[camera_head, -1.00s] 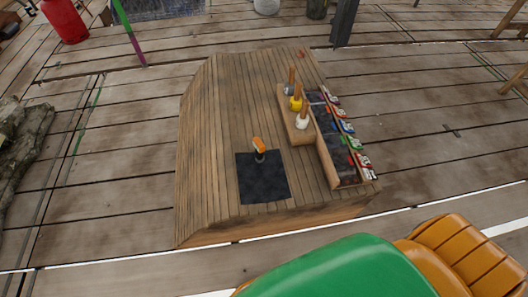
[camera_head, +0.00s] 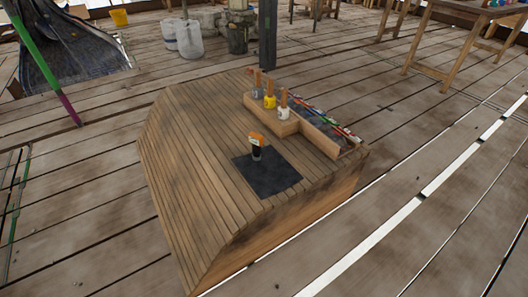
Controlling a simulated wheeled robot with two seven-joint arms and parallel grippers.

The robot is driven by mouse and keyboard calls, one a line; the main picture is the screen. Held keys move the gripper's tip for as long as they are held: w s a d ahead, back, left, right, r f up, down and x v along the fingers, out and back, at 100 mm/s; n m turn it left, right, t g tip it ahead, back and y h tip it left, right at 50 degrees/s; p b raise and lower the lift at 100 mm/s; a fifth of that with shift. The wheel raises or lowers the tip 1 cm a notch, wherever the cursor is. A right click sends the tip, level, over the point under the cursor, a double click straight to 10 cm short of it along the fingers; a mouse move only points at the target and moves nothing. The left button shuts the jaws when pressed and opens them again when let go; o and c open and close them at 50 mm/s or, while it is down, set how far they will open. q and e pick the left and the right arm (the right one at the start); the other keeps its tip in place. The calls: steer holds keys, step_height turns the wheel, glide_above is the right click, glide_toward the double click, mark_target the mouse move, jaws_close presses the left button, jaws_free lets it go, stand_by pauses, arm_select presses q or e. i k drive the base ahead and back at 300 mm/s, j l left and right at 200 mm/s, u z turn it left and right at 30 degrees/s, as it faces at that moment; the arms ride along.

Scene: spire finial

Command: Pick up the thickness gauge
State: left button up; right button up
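A small upright tool with an orange top and dark body, which looks like the thickness gauge (camera_head: 257,146), stands on a black square mat (camera_head: 272,180). The mat lies on top of a low wooden plank block (camera_head: 195,145), near its front right part. Neither of my grippers shows in the head view, so their state is hidden.
A wooden rack (camera_head: 272,119) with wooden-handled tools in grey, yellow and white stands behind the mat. A tray (camera_head: 325,138) of colourful items adjoins it. A dark post (camera_head: 268,35) rises behind the block. Plank floor lies clear in front and to the right.

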mark_target(256, 140)
steer(key=i+l+u, duration=0.2)
steer(key=l+u, duration=0.25)
steer(key=i+l+u, duration=0.15)
steer(key=l+u, duration=0.75)
steer(key=l, duration=0.15)
steer(key=l+u, duration=0.45)
steer(key=k+l+u, duration=0.2)
steer(key=l+u, duration=0.25)
steer(key=l, duration=0.15)
